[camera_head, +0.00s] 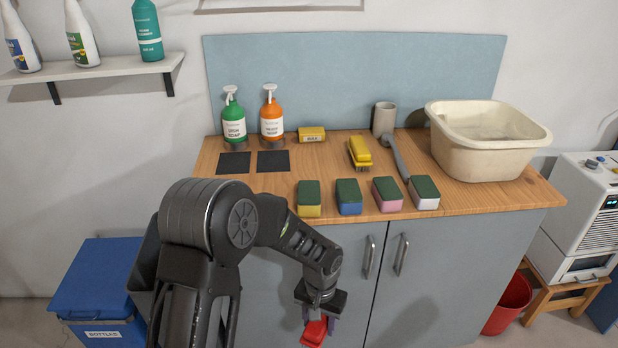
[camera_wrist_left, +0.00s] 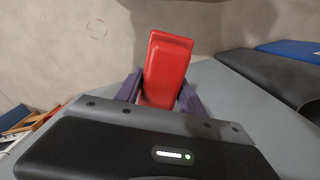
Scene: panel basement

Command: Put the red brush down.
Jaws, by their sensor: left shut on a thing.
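The red brush (camera_head: 315,333) is held in my left gripper (camera_head: 318,318), low in front of the grey cabinet doors and below the level of the wooden counter (camera_head: 230,185). In the left wrist view the red brush (camera_wrist_left: 167,68) stands up between the two purple fingers of my left gripper (camera_wrist_left: 160,92), which are shut on it. The lower part of the brush is hidden by the gripper. My right gripper does not show in either view.
Several sponges (camera_head: 348,197) line the counter's front edge. Behind them are a yellow brush (camera_head: 359,151), a grey-handled tool (camera_head: 394,158), two dark pads (camera_head: 273,161), soap bottles (camera_head: 271,117) and a cream basin (camera_head: 485,150). A blue bin (camera_head: 95,285) stands at left, a red bucket (camera_head: 510,303) at right.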

